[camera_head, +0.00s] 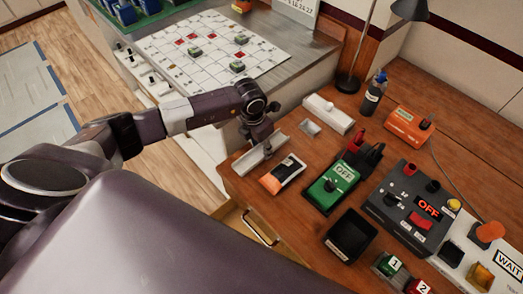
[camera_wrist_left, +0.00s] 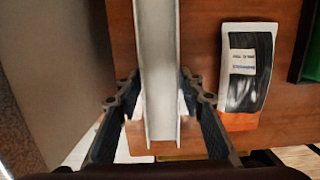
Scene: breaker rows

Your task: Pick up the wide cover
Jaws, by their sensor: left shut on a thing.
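The wide cover (camera_head: 258,158) is a long pale-grey channel with raised side walls, near the left front edge of the wooden table. It also shows in the left wrist view (camera_wrist_left: 158,50), running up the middle of the picture. My left gripper (camera_head: 264,146) is over it and shut on it, with one finger against each long side in the wrist view. The gripper hides part of the cover in the head view. I cannot tell whether the cover touches the table. My right gripper is not in view.
An orange and black packet (camera_head: 283,174) lies just right of the cover. A small grey channel (camera_head: 310,128) and a white block (camera_head: 328,113) lie behind. A green OFF meter (camera_head: 332,188) and a dark control box (camera_head: 410,208) stand further right. A drawer (camera_head: 258,226) is below the table edge.

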